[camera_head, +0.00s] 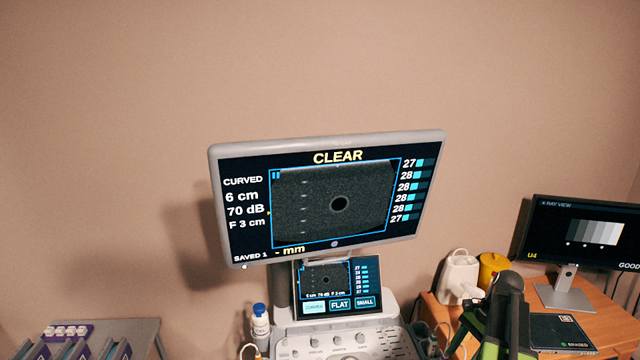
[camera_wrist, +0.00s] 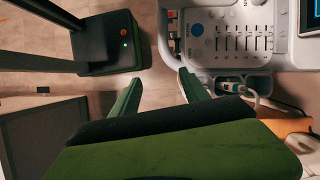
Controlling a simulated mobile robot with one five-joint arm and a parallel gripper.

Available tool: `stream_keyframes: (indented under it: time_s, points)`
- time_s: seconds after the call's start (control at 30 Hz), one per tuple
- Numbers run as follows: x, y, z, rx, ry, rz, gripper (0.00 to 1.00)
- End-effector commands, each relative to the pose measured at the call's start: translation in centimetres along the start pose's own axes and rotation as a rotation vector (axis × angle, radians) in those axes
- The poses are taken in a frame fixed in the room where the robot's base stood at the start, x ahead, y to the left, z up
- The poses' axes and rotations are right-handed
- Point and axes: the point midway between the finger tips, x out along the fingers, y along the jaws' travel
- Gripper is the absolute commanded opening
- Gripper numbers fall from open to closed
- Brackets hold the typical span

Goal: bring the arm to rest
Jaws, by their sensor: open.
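My gripper (camera_wrist: 159,77) shows in the wrist view with its two green fingers spread apart. Nothing is between them, and bare floor shows beyond the tips. The fingers point toward the ultrasound machine's control panel (camera_wrist: 225,60), with a gap left between. In the head view, a black and green part of my arm rises at the lower right, in front of the desk. The fingertips cannot be made out there.
The ultrasound monitor (camera_head: 430,190) stands in the middle, reading CLEAR. A desk (camera_head: 440,313) at right holds a white jug (camera_head: 460,275), a yellow tub (camera_head: 492,268) and a second monitor (camera_head: 540,260).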

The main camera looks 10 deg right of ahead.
Motion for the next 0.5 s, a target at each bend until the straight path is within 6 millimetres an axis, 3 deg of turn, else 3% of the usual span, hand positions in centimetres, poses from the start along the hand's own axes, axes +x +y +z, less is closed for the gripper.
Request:
stream_keyframes:
  time_s: [0.23, 0.4, 0.5]
  points:
    - [5.5, -5.7, 9.2, -0.194, 0.022, 0.089, 0.53]
    - [11.8, -8.8, 19.6, -0.483, 0.082, 0.172, 0.53]
    - [14.9, -9.3, 24.7, -0.678, 0.125, 0.209, 0.53]
